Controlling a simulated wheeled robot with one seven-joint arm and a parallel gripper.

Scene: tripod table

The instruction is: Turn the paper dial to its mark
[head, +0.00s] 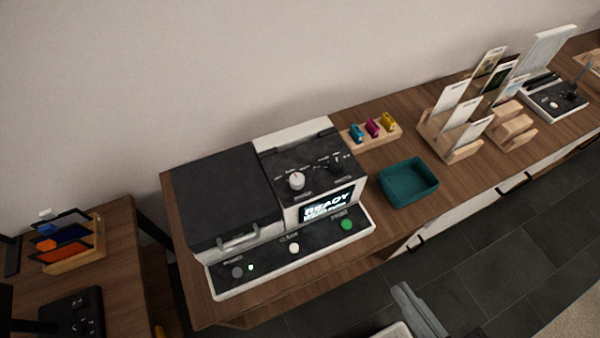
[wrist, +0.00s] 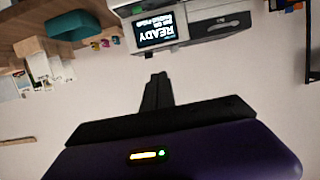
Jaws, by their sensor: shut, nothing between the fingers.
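The printer (head: 225,190) stands on the wooden counter, with a black lid at left and a dark control panel at right. The panel carries a white knob (head: 297,180) and a black knob (head: 336,164). Small markings surround both, too small to read, so I cannot tell which is the paper dial or where its mark is. A lit display (head: 327,205) reads READY; it also shows upside down in the wrist view (wrist: 166,25). My gripper (wrist: 158,77) is shut and empty, apart from the printer front. The knobs are not visible in the wrist view.
On the printer's front ledge are a green button (head: 347,224), a white one (head: 294,248) and a dark one (head: 237,272). A teal tray (head: 408,182), a holder with coloured cartridges (head: 372,130) and wooden card racks (head: 460,122) stand to the right. Open floor lies in front.

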